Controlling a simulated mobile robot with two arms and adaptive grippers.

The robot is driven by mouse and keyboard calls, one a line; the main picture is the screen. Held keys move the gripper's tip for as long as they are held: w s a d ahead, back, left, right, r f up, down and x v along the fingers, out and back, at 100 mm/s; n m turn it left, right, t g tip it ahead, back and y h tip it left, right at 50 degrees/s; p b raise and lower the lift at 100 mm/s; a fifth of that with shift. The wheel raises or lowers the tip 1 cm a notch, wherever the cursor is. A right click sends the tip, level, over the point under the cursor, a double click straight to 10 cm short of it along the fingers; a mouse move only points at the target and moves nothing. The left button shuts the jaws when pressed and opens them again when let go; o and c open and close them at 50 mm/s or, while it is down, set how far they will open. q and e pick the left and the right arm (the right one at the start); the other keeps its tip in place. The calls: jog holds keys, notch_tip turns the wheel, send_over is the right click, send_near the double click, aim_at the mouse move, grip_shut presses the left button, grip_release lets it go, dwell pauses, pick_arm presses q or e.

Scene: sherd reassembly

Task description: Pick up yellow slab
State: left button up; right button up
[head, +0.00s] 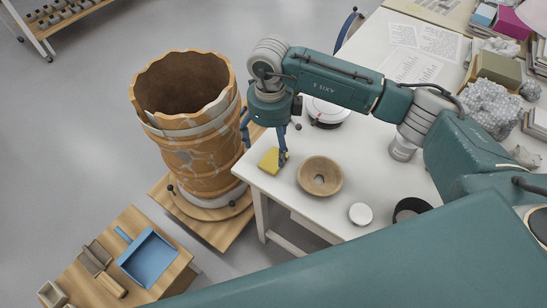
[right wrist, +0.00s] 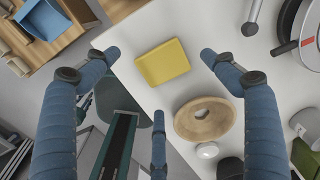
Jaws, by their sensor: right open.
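The yellow slab (head: 269,160) lies flat on the white table near its left corner. My right gripper (head: 264,150) is above it, pointing down, and one finger covers part of the slab's right side. In the right wrist view the whole slab (right wrist: 163,62) shows as a yellow block with rounded corners. It lies between the spread blue fingers of the gripper (right wrist: 160,55), which is open and empty. The fingers appear apart from the slab. My left gripper is not in view.
A brown bowl-like piece (head: 320,176) with a hole sits right of the slab, with a white round lid (head: 360,213) nearby. A large cracked orange vessel (head: 190,150) stands left of the table. A blue dustpan (head: 150,258) lies on a low wooden surface.

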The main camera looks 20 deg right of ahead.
aim_at(272, 158)
jog(key=shift+f, duration=0.35)
jog(key=f, duration=0.2)
jog(key=f+p, duration=0.1)
jog(key=f, duration=0.1)
jog(key=shift+s+d+f+p, duration=0.15)
jog(key=shift+d+f+p, duration=0.05)
jog(key=shift+p, duration=0.1)
jog(key=shift+f, duration=0.2)
jog(key=shift+c, duration=1.3)
jog(key=c, duration=0.8)
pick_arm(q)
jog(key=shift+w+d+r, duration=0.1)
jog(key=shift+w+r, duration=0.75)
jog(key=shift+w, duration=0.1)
pick_arm(e)
jog(key=c, duration=0.4)
